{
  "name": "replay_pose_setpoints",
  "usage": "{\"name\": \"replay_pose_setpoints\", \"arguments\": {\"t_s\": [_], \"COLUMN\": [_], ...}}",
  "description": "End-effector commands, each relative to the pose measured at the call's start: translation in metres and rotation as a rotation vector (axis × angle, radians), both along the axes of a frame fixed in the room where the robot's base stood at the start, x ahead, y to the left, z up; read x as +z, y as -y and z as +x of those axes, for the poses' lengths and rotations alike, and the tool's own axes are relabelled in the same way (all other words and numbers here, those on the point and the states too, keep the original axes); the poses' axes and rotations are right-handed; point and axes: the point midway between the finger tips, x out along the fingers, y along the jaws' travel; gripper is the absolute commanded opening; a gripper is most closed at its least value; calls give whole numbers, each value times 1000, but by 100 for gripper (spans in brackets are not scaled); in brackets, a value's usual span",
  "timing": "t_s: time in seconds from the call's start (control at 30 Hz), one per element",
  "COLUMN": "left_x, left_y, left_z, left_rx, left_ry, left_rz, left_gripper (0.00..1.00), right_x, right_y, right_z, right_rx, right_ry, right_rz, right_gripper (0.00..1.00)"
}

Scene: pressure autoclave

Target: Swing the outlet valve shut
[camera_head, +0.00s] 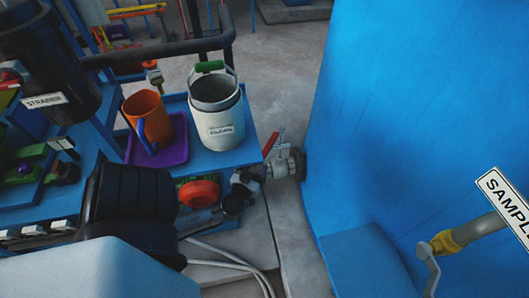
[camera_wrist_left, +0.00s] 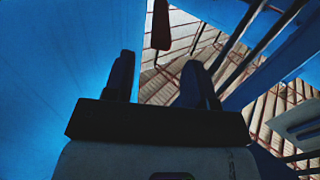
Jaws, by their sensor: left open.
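The outlet valve (camera_head: 283,163) is a grey metal fitting on the side of the large blue vessel. Its red lever (camera_head: 270,145) stands up at a slant beside the table corner. The lever seems to be the dark red bar (camera_wrist_left: 162,25) at the top of the left wrist view. My left gripper (camera_wrist_left: 158,82) is open there, with nothing between its fingers, and the red bar lies beyond the fingertips. In the head view my left gripper (camera_head: 246,184) is a dark shape just below and left of the valve, partly hidden. My right gripper is not in view.
A blue table (camera_head: 240,158) holds a white pail (camera_head: 218,128) and an orange jug (camera_head: 150,118) on a purple tray (camera_head: 178,153). The blue vessel (camera_head: 400,110) fills the right side. A SAMPLE sign (camera_head: 505,205) and yellow-collared pipe (camera_head: 445,242) stand at lower right.

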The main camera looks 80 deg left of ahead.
Motion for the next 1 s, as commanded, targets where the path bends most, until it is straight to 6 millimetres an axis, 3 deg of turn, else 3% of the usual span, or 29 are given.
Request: {"name": "replay_pose_setpoints", "arguments": {"t_s": [0.2, 0.4, 0.9, 1.0], "left_x": [0, 0, 0, 0], "left_y": [-28, -44, -52, -52], "left_z": [25, 39, 46, 46], "left_rx": [-1, -1, 1, 1], "left_ry": [0, -1, -2, -2], "left_rz": [3, 2, 1, 1], "left_gripper": [51, 51, 51, 43], "right_x": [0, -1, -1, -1], "right_y": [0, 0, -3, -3], "right_z": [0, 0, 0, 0], "right_rx": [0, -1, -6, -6], "right_ry": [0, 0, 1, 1], "right_rz": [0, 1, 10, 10], "right_gripper": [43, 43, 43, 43]}}
